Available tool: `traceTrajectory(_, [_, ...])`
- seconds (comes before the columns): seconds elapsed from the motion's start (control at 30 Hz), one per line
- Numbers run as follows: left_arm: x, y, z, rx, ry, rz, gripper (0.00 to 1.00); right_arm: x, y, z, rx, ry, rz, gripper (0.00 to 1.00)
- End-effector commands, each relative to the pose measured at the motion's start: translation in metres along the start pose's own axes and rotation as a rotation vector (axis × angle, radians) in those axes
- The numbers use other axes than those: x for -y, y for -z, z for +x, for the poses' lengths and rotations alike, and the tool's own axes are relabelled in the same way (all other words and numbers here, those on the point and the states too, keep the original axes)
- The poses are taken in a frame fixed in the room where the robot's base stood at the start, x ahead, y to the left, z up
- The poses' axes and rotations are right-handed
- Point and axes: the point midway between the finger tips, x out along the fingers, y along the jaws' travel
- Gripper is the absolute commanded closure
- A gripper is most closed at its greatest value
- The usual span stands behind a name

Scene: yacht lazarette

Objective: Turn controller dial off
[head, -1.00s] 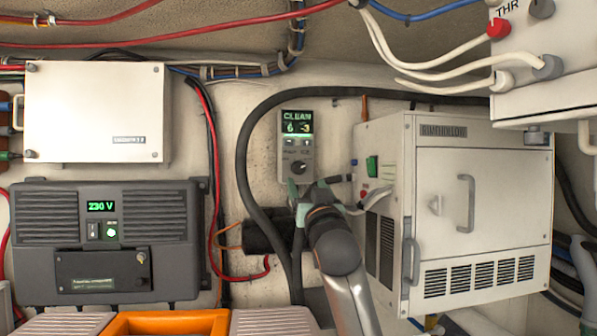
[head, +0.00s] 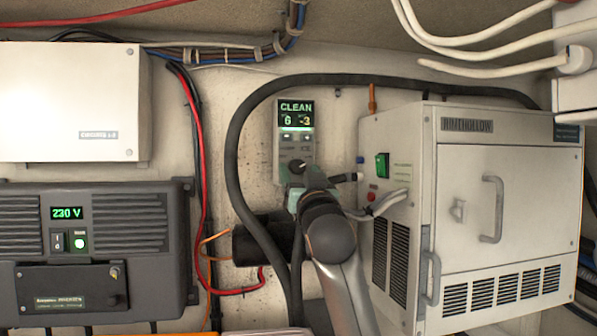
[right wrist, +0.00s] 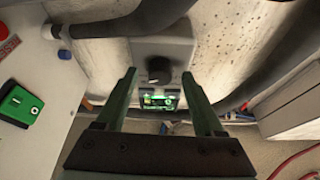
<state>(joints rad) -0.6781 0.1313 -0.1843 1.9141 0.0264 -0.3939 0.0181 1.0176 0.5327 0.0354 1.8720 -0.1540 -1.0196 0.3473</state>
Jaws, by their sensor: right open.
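The controller is a small grey box (head: 308,152) on the back wall, with a lit screen (head: 296,113) reading CLEAN, 6 and -3. Its black round dial (head: 297,166) sits low on its face, with a white pointer mark. It also shows in the right wrist view, where the dial (right wrist: 159,70) appears above the screen. My right gripper (right wrist: 159,74) is open, its green fingers on either side of the dial and apart from it in that view. In the head view the right gripper (head: 303,181) is just below the dial and hides the box's lower end. My left gripper is not in view.
A white cabinet (head: 508,200) with a handled door and green switch (head: 382,166) stands close right of the controller. A thick black hose (head: 237,130) curves around it. A dark 230 V unit (head: 150,240) and a white box (head: 70,95) are at left.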

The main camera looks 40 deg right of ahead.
Motion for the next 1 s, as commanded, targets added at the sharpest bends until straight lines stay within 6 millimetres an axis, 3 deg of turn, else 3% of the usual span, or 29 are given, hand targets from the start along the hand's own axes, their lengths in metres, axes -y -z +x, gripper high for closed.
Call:
traceTrajectory(0.37, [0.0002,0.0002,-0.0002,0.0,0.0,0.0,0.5,0.0001,0.001,-0.0004,0.0,0.0,0.0,0.32])
traceTrajectory(0.9, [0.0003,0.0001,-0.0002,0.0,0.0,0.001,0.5,0.0001,0.0007,-0.0002,0.0,0.0,0.0,0.93])
traceTrajectory(1.0, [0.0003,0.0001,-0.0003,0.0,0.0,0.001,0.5,0.0,0.0007,-0.0002,0.0,0.0,0.0,1.0])
